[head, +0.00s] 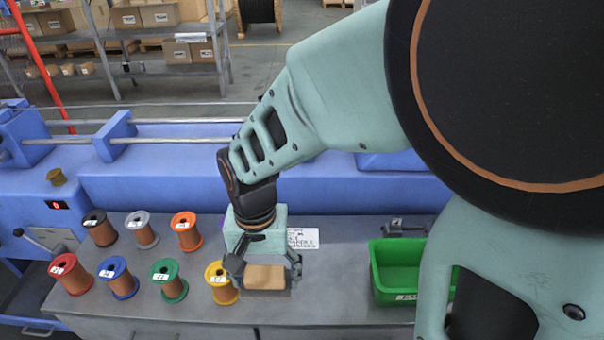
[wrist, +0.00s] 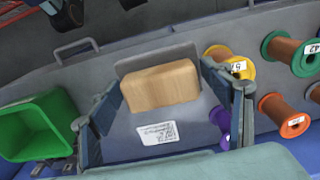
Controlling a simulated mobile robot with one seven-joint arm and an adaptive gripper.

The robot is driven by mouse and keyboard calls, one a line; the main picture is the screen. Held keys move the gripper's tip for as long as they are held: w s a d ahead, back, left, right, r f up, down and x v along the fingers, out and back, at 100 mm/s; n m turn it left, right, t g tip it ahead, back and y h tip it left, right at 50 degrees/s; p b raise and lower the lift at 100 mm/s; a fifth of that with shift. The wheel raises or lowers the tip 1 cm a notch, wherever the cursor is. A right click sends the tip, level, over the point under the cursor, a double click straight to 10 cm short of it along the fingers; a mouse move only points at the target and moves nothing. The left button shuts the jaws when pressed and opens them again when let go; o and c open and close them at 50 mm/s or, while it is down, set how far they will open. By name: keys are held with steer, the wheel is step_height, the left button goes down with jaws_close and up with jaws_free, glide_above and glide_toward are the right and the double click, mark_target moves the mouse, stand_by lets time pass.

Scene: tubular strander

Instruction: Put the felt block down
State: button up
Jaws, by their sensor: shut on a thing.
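The felt block (head: 265,278) is a small tan block with a wood-like face. My gripper (head: 267,272) points down over the grey bench top and is shut on it, one finger at each end. In the wrist view the block (wrist: 160,85) lies level between the fingers of my gripper (wrist: 158,88). A darker grey patch shows along its far edge; I cannot tell whether this is felt or shadow. I cannot tell whether the block's underside touches the bench. My gripper's body hides part of the bench behind it in the head view.
A yellow spool (head: 221,284) stands close left of my gripper, with several other spools beyond. A printed white label (head: 302,238) lies behind the block. A green bin (head: 398,268) stands to the right. Bare bench (head: 335,285) lies between block and bin.

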mark_target(286, 271)
steer(key=w+d, duration=0.1)
steer(key=d+f, duration=0.1)
steer(key=w+d+f, duration=0.1)
steer(key=d, duration=0.1)
steer(key=shift+w+f+b, duration=0.2)
steer(key=shift+w+b, duration=0.1)
steer(key=shift+w, duration=0.05)
steer(key=w+d+f, duration=0.1)
steer(key=w+d+f+b, duration=0.1)
steer(key=f, duration=0.1)
steer(key=w+d+f, duration=0.1)
steer(key=d+f, duration=0.1)
steer(key=shift+f, duration=0.1)
steer(key=shift+w+d+f+b, duration=0.15)
steer(key=shift+f+b, duration=0.25)
steer(key=shift+f, duration=0.6)
steer(key=shift+w+d+f+b, duration=0.15)
steer(key=shift+f+b, duration=0.25)
steer(key=shift+f, duration=0.55)
steer(key=shift+f, duration=0.1)
steer(key=shift+f, duration=0.15)
steer(key=o, duration=1)
steer(key=shift+r, duration=0.2)
step_height(286, 271, up, 12)
steer(key=p, duration=0.3)
